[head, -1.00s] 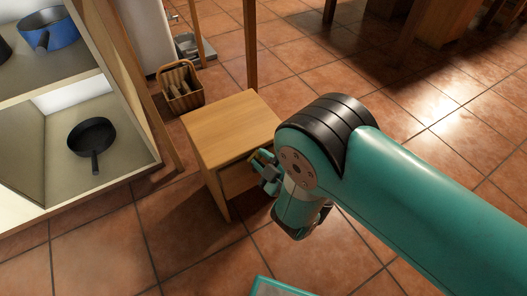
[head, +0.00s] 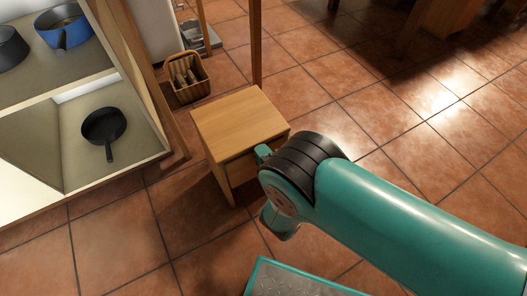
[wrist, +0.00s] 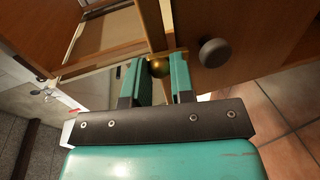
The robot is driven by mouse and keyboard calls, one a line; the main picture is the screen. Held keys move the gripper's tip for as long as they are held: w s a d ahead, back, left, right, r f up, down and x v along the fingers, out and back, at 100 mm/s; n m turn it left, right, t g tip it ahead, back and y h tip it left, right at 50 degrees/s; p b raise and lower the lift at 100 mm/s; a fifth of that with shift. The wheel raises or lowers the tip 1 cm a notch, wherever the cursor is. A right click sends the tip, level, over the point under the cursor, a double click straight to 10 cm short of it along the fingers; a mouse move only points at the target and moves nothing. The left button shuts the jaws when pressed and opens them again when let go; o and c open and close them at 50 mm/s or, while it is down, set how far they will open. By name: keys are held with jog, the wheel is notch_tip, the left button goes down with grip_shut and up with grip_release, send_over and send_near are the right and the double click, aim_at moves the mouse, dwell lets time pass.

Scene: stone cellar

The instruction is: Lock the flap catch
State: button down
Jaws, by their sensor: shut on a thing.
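A small wooden cabinet (head: 238,118) stands on the floor in the head view, its front partly hidden by my arm. In the wrist view its wooden front (wrist: 265,35) carries a dark round knob (wrist: 214,53). A small brass piece, seemingly the flap catch (wrist: 158,67), sits left of the knob, near the wooden edge. My gripper (wrist: 156,68) has its teal fingers on both sides of this piece and is shut on it. Which way the catch is turned cannot be told. In the head view only a bit of my gripper (head: 263,153) shows by the cabinet's front.
A shelf unit (head: 140,168) with a black pan (head: 103,128) and a blue pot (head: 66,32) stands at the left. A wicker basket (head: 187,80) is behind the cabinet, near a wooden post (head: 255,45). Tiled floor is open to the right.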

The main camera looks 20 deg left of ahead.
jog(key=shift+n, duration=0.3)
dwell(0.4)
jog(key=c, duration=1)
grip_release()
jog(key=shift+p+v, duration=8.7)
jog(key=shift+p, duration=3.05)
